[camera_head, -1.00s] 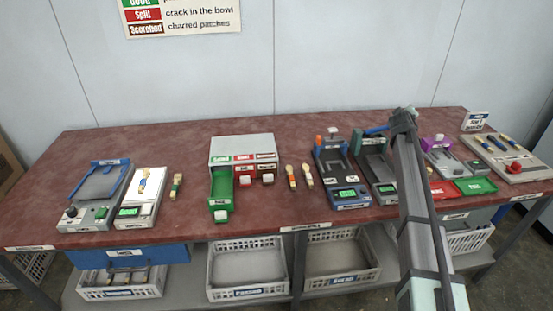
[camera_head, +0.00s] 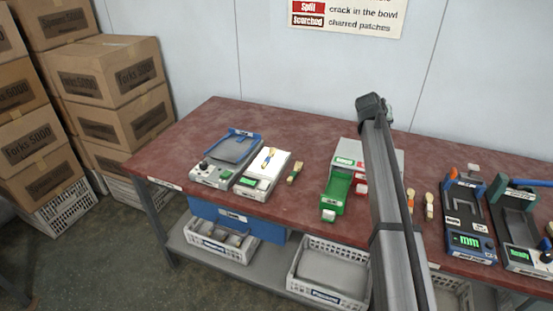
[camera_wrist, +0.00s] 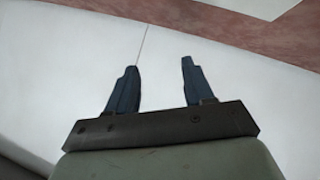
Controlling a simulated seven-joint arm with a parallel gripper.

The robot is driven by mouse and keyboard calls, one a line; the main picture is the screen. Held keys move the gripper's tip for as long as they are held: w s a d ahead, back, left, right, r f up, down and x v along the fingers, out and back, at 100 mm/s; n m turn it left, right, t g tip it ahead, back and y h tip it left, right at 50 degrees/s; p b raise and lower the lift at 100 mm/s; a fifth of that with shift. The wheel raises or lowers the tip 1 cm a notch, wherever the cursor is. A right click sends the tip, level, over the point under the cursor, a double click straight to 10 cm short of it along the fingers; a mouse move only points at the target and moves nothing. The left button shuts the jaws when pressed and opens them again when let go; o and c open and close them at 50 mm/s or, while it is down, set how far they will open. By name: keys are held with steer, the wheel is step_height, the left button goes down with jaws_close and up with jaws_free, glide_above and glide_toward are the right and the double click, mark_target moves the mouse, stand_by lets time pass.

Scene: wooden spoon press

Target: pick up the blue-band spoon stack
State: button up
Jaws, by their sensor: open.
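A wooden spoon stack with a small blue band (camera_head: 267,159) lies on the white top of a boxy device (camera_head: 282,162) with a green display, on the left part of the table. My gripper (camera_wrist: 159,66) shows in the wrist view with its two dark blue fingers apart and nothing between them. No spoon shows in that view, and the gripper is well away from the stack. In the head view my arm stands at the right of centre, and I cannot make out the gripper there.
A greenish-banded spoon stack (camera_head: 295,172) lies right of the device. A grey machine with a blue frame (camera_head: 213,172) stands left. A green tray (camera_head: 336,191) and two more spoon stacks (camera_head: 410,199) are further right. The table (camera_head: 190,135) is clear behind the left devices.

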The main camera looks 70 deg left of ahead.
steer(key=s+a+f+m+g, duration=0.15)
steer(key=s+a, duration=0.35)
steer(key=s, duration=0.6)
steer(key=s+a+f+g, duration=0.1)
steer(key=s+a+g, duration=0.1)
steer(key=s+a, duration=0.65)
steer(key=m+g+h, duration=0.1)
steer(key=g+h, duration=0.1)
steer(key=g, duration=0.1)
glide_toward(269, 156)
steer(key=x, duration=0.4)
steer(key=shift+s+a, duration=0.1)
steer(key=shift+s, duration=0.15)
steer(key=shift+w+x, duration=0.15)
steer(key=shift+x, duration=1.2)
steer(key=shift+w+x, duration=0.1)
steer(key=shift+x, duration=1.25)
steer(key=shift+r, duration=0.1)
steer(key=shift+c, duration=0.3)
jaws_close()
